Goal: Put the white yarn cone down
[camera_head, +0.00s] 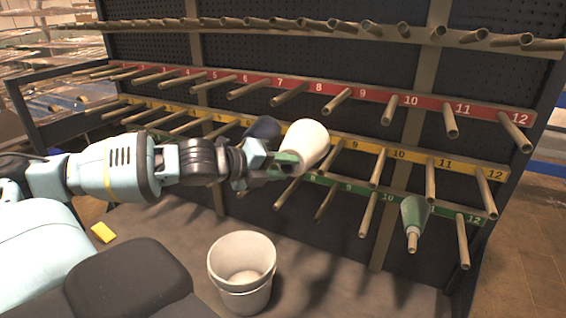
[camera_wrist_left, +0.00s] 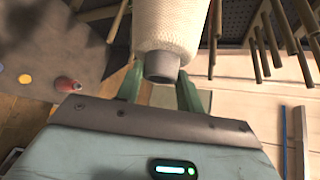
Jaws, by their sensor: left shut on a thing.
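The white yarn cone (camera_head: 306,141) is in my left gripper (camera_head: 284,164), held in front of the peg rack around the yellow row. In the left wrist view the cone (camera_wrist_left: 172,28) points away from me, its grey tube end between the green fingers of the left gripper (camera_wrist_left: 160,88). The fingers are shut on that end. The cone hides part of the yellow row and some pegs behind it. I cannot tell whether it touches a peg. My right gripper is not in view.
The rack has red (camera_head: 300,84), yellow and green (camera_head: 385,196) numbered rows with many protruding pegs. A green cone (camera_head: 414,215) sits on a lower right peg. A dark blue cone (camera_head: 263,127) shows behind my gripper. A white bucket (camera_head: 242,260) stands below; a yellow block (camera_head: 103,232) lies left.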

